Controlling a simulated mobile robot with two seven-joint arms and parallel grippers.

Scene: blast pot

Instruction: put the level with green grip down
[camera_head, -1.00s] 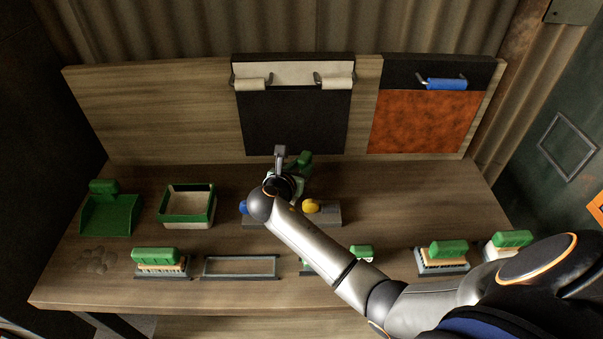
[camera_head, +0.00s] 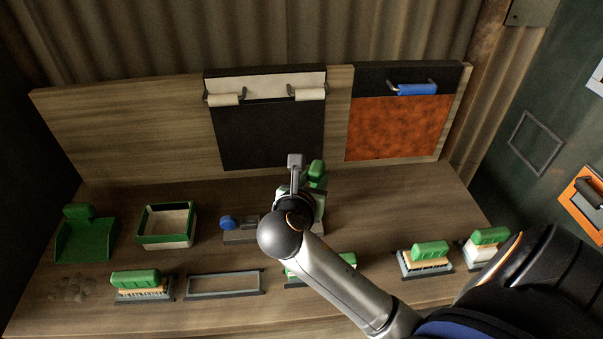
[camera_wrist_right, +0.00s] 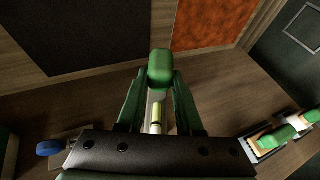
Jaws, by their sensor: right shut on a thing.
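The level with green grip (camera_wrist_right: 160,68) is in the right wrist view, its green grip at the centre and a yellow-green vial below it. My right gripper (camera_wrist_right: 158,82) is shut on it. In the head view the level (camera_head: 317,175) shows partly behind my right wrist, over the back middle of the bench. The arm hides much of it and the bench below, so I cannot tell whether it touches the top. My left gripper is not in view.
The wooden bench (camera_head: 390,205) has bare room right of the level. A blue-knobbed block (camera_head: 240,237) lies left of it. A green-rimmed tray (camera_head: 166,243), green dustpan (camera_head: 86,250), grey frame (camera_head: 225,293) and green-handled brushes (camera_head: 141,293) (camera_head: 430,263) stand around. The backboard rises behind.

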